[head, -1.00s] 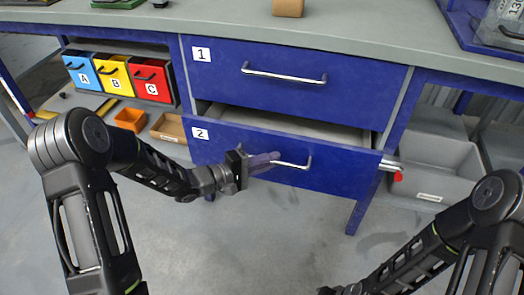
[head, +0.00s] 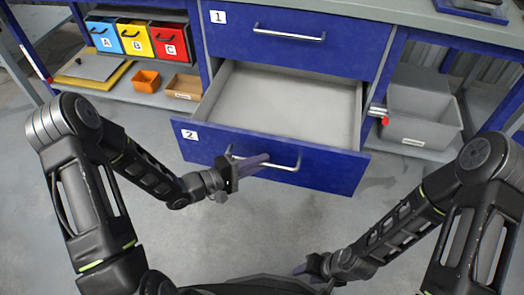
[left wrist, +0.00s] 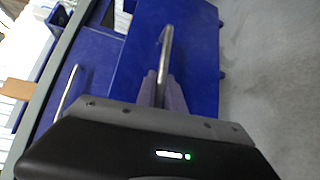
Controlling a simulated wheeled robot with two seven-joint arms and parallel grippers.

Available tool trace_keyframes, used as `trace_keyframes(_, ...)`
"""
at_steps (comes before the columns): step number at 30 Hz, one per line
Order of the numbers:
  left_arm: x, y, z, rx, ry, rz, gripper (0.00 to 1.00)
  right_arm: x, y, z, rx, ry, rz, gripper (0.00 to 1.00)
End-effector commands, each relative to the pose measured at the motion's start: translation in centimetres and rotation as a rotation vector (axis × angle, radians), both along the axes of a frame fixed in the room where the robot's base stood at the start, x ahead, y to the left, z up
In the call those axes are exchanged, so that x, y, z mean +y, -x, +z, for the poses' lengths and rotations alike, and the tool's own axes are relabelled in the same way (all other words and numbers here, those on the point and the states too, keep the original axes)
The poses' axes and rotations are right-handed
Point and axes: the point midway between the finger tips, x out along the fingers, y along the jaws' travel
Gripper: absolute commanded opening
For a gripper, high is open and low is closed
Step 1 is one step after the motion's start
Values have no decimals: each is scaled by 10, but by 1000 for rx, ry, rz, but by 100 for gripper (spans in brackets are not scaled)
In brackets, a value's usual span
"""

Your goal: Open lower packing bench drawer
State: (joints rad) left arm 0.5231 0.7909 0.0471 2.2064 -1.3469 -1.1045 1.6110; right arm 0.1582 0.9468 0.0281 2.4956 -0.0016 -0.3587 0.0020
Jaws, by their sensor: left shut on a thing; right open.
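The lower packing bench drawer (head: 210,147), blue and labelled 2, is pulled well out. Its grey inside (head: 285,105) looks empty. My left gripper (head: 262,160) is shut on the left part of the drawer's silver bar handle (head: 285,166). In the left wrist view the two fingers (left wrist: 160,90) close around the handle (left wrist: 166,50). The upper drawer (head: 290,45), labelled 1, is shut. My right gripper (head: 305,270) is low at the bottom middle, open and away from the bench; its fingertips are partly hard to make out.
Blue, yellow and red bins (head: 137,37) marked A, B and C stand at the left, above an orange tray (head: 146,79) and a brown box (head: 184,87). A grey bin (head: 420,115) sits on the right shelf. Grey floor in front of the drawer is clear.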

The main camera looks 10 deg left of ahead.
Motion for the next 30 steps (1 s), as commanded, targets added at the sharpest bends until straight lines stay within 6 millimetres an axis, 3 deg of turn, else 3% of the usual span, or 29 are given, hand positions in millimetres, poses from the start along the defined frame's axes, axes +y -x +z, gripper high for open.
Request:
trace_keyframes(14, 1, 6, -1, 1, -1, 0, 0, 0, 0, 2, 0, 1, -1, 44)
trace_keyframes(15, 1, 6, -1, 1, -1, 0, 16, 0, 0, 2, 0, 1, -1, 44)
trace_keyframes(21, 1, 6, -1, 0, -1, 0, 32, 0, 0, 2, 0, 1, -1, 44)
trace_keyframes(30, 1, 6, 0, -1, -1, 1, 34, 0, 0, 2, 0, 1, -1, 44)
